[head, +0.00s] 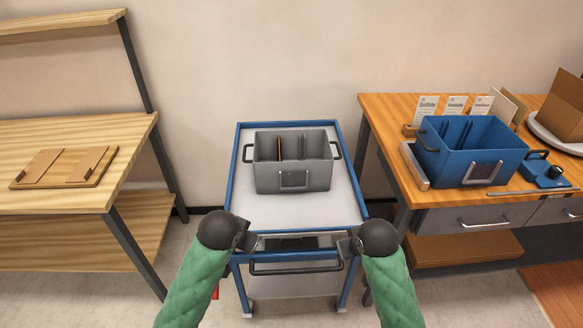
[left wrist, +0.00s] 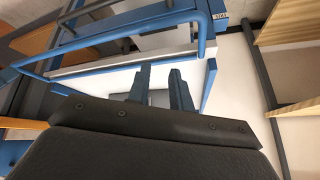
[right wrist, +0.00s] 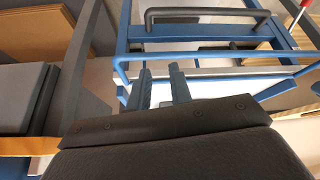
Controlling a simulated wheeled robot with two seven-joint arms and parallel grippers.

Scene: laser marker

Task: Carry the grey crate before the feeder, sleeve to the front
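The grey crate (head: 265,183) stands upright on the white top of a blue-framed cart (head: 240,205). It has a dark handle on each short side, dividers inside, and a framed card sleeve (head: 294,180) on the wall facing me. My left gripper (head: 251,243) and right gripper (head: 345,245) are at the cart's near edge, in front of the crate and apart from it. In the left wrist view (left wrist: 162,78) and the right wrist view (right wrist: 162,72) the fingers stand apart, with nothing clearly between them. I cannot tell which thing is the feeder.
A wooden bench (head: 50,130) with a wooden board (head: 65,167) stands left. The right bench (head: 385,105) holds a blue crate (head: 470,150), cards, a blue device (head: 545,172) and a cardboard box (head: 562,105). The cart's dark handle bar (head: 295,270) is close below my grippers.

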